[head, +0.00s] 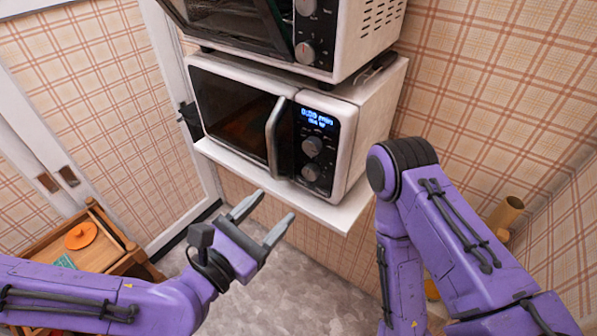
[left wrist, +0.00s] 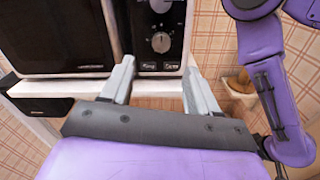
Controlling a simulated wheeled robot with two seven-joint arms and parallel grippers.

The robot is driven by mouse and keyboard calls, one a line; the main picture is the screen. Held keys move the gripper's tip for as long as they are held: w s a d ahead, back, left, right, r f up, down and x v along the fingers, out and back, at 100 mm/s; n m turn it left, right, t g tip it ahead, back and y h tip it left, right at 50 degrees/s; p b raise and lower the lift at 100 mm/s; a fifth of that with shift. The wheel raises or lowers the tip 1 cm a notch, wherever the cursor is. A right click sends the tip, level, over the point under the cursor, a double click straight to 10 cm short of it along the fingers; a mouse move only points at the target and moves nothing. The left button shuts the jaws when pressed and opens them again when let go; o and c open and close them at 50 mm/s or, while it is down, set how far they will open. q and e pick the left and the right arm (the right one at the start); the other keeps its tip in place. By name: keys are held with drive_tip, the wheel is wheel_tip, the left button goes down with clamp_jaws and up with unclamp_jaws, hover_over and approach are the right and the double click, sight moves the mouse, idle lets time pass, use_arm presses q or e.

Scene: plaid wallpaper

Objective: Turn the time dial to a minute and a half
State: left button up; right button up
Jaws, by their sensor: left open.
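A white microwave (head: 369,118) with a dark door and a silver handle (head: 274,135) sits on a wall shelf. Its black panel has a lit blue display (head: 317,118) that seems to read 0:00, though the digits are small. Below are two round dials, an upper one (head: 312,146) and a lower one (head: 311,172); I cannot read which is the time dial. My left gripper (head: 263,217) is open and empty, below and in front of the panel. In the left wrist view the lower dial (left wrist: 161,42) shows beyond and between the fingertips, not touched. My right gripper is out of view.
A toaster oven (head: 352,35) stands on top of the microwave. The white shelf edge (head: 330,214) juts out between my left gripper and the panel's base. A wooden cart (head: 103,262) with an orange disc (head: 80,236) stands at the lower left. My right arm is close on the right.

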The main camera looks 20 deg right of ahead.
sight(309, 174)
use_arm(q)
drive_tip(key=b+x, duration=0.2)
drive_tip(key=x, duration=0.7)
drive_tip(key=shift+d+f, duration=0.1)
drive_tip(key=shift+d, duration=0.1)
drive_tip(key=shift+w+d, duration=0.2)
drive_tip(key=shift+d, duration=0.1)
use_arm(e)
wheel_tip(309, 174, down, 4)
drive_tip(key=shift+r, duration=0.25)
use_arm(q)
drive_tip(key=shift+a, duration=0.1)
drive_tip(key=c, duration=1)
